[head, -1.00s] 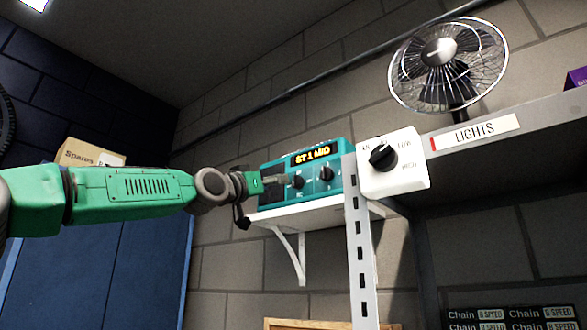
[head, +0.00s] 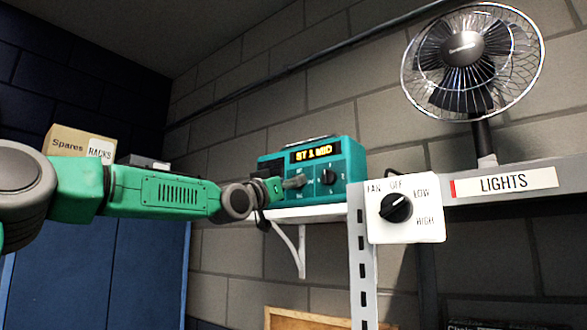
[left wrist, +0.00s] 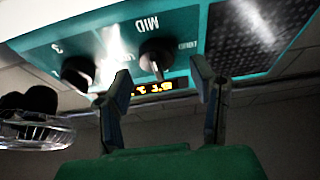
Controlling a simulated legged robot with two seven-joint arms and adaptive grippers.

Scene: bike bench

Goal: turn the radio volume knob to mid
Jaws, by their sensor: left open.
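The teal radio (head: 348,158) sits on a white shelf, its display reading "ST 1 MID". My left gripper (head: 296,182) is at the radio's left knob, its fingers covering most of that knob in the head view. In the left wrist view, which shows the radio upside down, the dark knob (left wrist: 156,52) labelled "MID" lies between and just beyond the fingertips of the open gripper (left wrist: 160,80). I cannot tell whether they touch it. The second radio knob (head: 328,177) also shows in the wrist view (left wrist: 78,75). My right gripper is not in view.
A white fan switch box (head: 405,225) with a black knob stands at the front of a metal rack post (head: 362,270), right of the radio. A desk fan (head: 470,60) stands at upper right. A Spares box (head: 80,142) is behind my left arm.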

